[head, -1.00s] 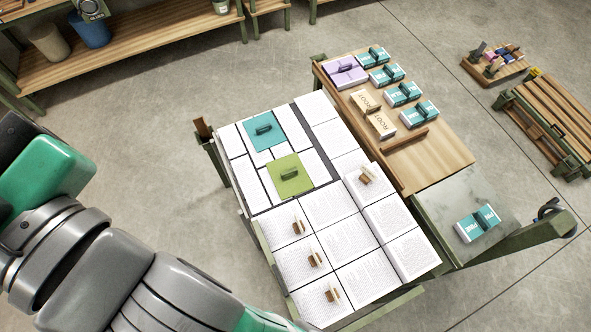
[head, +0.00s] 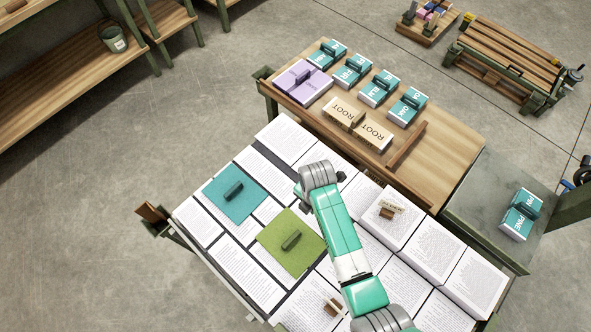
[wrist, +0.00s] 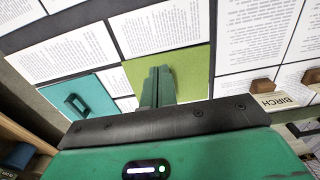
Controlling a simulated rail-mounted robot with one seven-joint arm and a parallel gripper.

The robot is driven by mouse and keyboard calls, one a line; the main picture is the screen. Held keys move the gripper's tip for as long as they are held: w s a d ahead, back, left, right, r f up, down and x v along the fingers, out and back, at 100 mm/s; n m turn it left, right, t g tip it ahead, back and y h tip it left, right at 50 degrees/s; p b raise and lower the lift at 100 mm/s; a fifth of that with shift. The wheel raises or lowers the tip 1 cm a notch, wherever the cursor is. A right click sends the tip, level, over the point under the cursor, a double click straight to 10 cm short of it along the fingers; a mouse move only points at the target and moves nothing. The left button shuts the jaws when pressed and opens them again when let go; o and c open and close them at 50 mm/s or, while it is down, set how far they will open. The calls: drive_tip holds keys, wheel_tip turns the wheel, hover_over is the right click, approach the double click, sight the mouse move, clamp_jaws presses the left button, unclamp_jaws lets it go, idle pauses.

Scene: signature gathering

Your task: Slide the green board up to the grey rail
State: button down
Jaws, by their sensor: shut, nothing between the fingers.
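The green board (head: 288,258) lies flat among printed pages on the table, with a dark green handle (head: 291,240) on top. It also shows in the wrist view (wrist: 195,65), where the fingers cover part of it. My gripper (wrist: 158,85) is shut and empty, its fingertips seen against the green board. I cannot tell whether they touch it. In the head view the fingertips are hidden by my wrist. A dark grey strip (wrist: 213,40) runs along the board's right side in the wrist view; I cannot tell for sure that it is the grey rail.
A teal board (head: 230,205) with a handle lies beside the green one. Page stacks, one with a wooden stamp (head: 387,212), lie on the right. A wooden table (head: 452,150) with labelled teal, purple and tan blocks adjoins behind.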

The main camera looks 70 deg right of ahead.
sight(303, 231)
drive_tip(key=f+b, duration=0.1)
drive_tip(key=f, duration=0.4)
drive_tip(key=f+b, duration=0.2)
drive_tip(key=f, duration=0.3)
drive_tip(key=shift+s+a+f, duration=0.2)
drive_tip(key=shift+f, duration=0.1)
drive_tip(key=a, duration=0.1)
drive_tip(key=w+a, duration=0.1)
drive_tip(key=shift+a+r+p, duration=0.3)
drive_tip(key=shift+a, duration=0.05)
drive_tip(key=shift+w+a, duration=0.25)
drive_tip(key=shift+a, duration=0.2)
